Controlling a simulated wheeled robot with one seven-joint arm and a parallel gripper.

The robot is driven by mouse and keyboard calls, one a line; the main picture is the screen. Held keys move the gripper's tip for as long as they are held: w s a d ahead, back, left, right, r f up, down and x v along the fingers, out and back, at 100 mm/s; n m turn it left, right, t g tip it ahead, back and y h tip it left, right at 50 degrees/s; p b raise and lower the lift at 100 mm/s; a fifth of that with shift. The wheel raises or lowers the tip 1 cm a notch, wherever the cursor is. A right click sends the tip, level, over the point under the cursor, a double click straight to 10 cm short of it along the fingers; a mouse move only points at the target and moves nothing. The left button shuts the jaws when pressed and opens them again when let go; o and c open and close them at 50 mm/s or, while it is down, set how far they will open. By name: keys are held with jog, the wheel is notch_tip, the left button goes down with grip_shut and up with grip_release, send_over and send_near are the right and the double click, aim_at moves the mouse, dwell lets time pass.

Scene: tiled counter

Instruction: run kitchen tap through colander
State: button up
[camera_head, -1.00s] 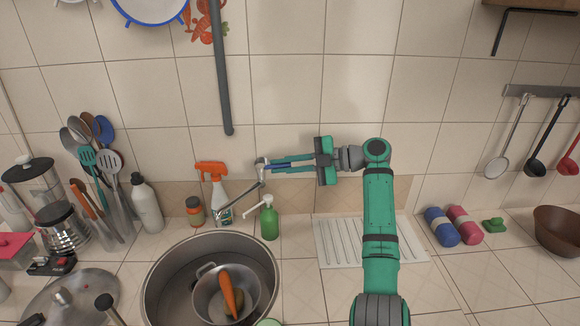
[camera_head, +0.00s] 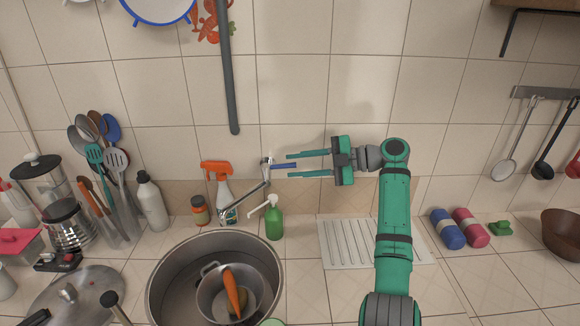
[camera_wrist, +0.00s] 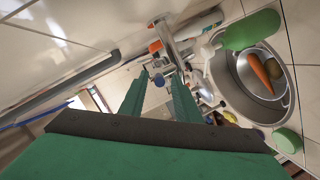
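The metal tap (camera_head: 254,190) is mounted at the wall behind the sink (camera_head: 166,288), with a blue handle (camera_head: 283,166) pointing right. Its spout reaches down and left over the sink's back edge. I see no water stream. A metal colander (camera_head: 208,291) sits in the sink with a carrot (camera_head: 231,290) and a roundish vegetable in it. My gripper (camera_head: 288,165) is open, its two fingers pointing left, one above and one below the handle's end, with gaps. The wrist view shows the tap (camera_wrist: 166,44) beyond my open fingers, and the colander (camera_wrist: 250,77) at right.
A green soap bottle (camera_head: 274,223) stands just below the tap, with a spray bottle (camera_head: 223,193) to its left. A white drainboard (camera_head: 343,255) lies under my arm. Utensils and a blender (camera_head: 62,200) crowd the left. The wall around my gripper is clear.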

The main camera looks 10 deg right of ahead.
jog(key=v, duration=0.7)
jog(key=shift+d, duration=0.35)
jog(key=shift+s, duration=0.1)
